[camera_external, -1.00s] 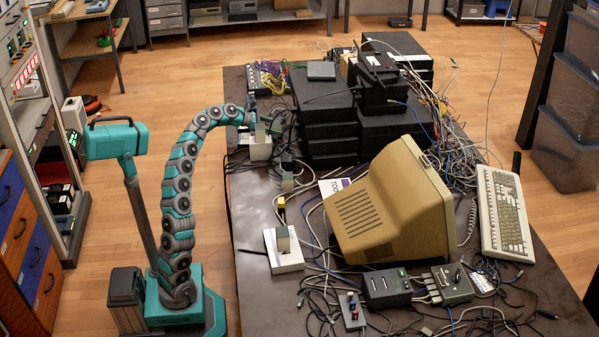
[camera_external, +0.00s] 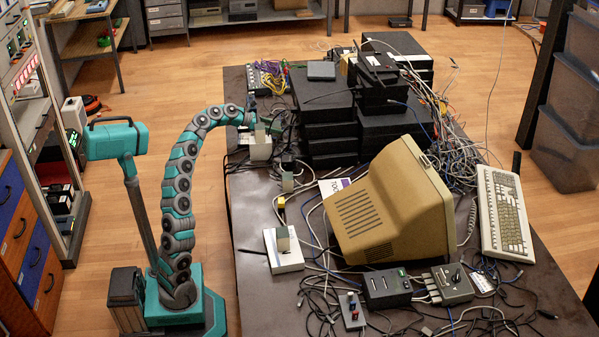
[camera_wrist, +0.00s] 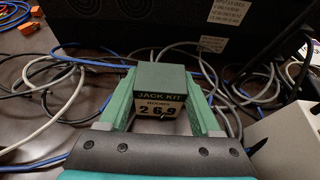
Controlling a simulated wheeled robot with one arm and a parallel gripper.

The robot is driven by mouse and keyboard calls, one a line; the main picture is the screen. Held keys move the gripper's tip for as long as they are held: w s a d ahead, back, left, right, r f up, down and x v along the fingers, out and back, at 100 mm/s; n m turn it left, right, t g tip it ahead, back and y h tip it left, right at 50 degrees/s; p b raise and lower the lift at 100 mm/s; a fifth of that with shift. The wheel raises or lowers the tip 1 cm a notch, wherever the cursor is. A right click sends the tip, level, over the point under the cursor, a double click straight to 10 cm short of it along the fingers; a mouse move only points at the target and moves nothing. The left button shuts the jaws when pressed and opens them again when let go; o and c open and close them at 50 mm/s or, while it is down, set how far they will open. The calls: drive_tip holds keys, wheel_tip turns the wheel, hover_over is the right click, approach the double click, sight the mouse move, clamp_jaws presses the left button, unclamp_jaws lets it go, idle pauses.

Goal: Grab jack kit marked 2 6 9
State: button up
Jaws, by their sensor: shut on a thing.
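The jack kit (camera_wrist: 160,83) is a small dark green box with a pale front label that reads "JACK KIT ROOMS 2 6 9", in the middle of the wrist view. My gripper (camera_wrist: 162,98) has one green finger along each side of it and is shut on it. The label faces the wrist camera. In the external view my gripper (camera_external: 250,118) is at the table's far left edge, beside the stack of black boxes. It is small there, and I cannot make out the jack kit clearly.
Black stacked equipment (camera_external: 325,115) stands just right of my gripper. A white box (camera_external: 260,149) is close by, and a pale box (camera_wrist: 287,140) shows at the right of the wrist view. Loose cables (camera_wrist: 60,95) lie around. A beige monitor (camera_external: 390,205) fills the table's middle.

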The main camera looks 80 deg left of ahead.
sight(276, 124)
wheel_tip(276, 124, up, 18)
drive_tip(key=p, duration=1)
